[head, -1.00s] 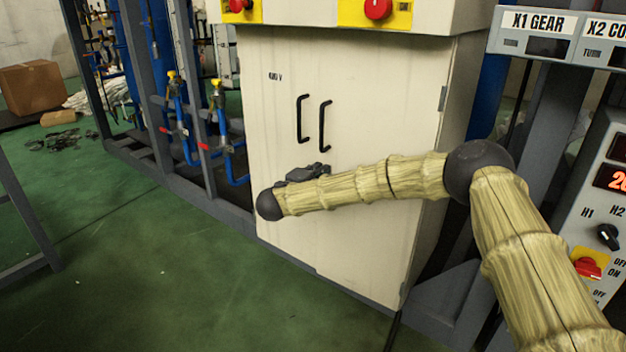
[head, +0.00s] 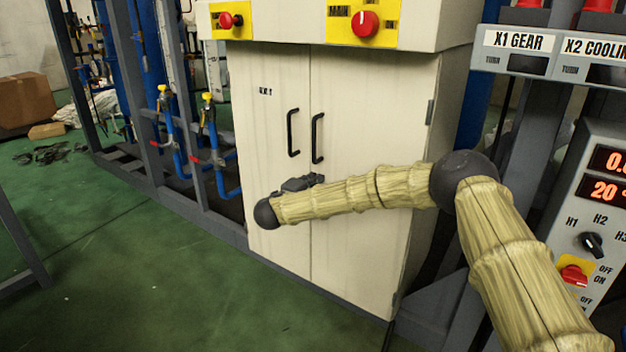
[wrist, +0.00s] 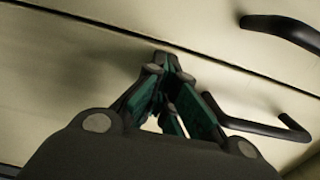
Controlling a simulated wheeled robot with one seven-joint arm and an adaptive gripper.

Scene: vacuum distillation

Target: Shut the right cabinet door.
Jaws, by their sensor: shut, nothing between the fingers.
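The right cabinet door (head: 365,120) is a cream panel with a black bar handle (head: 317,138) near its left edge. It looks flush or nearly flush with the left door (head: 268,120), with a thin dark seam between them. My gripper (head: 316,179) is below the two handles, close to the door fronts, partly hidden behind my arm. In the wrist view my gripper (wrist: 170,62) is shut and empty, its tips at or very near the door seam. Two black handles show there, one on each side of the seam. The gripper holds neither.
A control box with red knobs (head: 365,24) overhangs the cabinet top. A grey panel with displays and switches (head: 590,215) stands at the right. Blue pipes with yellow-topped valves (head: 208,110) are in a frame at the left. The green floor (head: 130,270) at the front left is clear.

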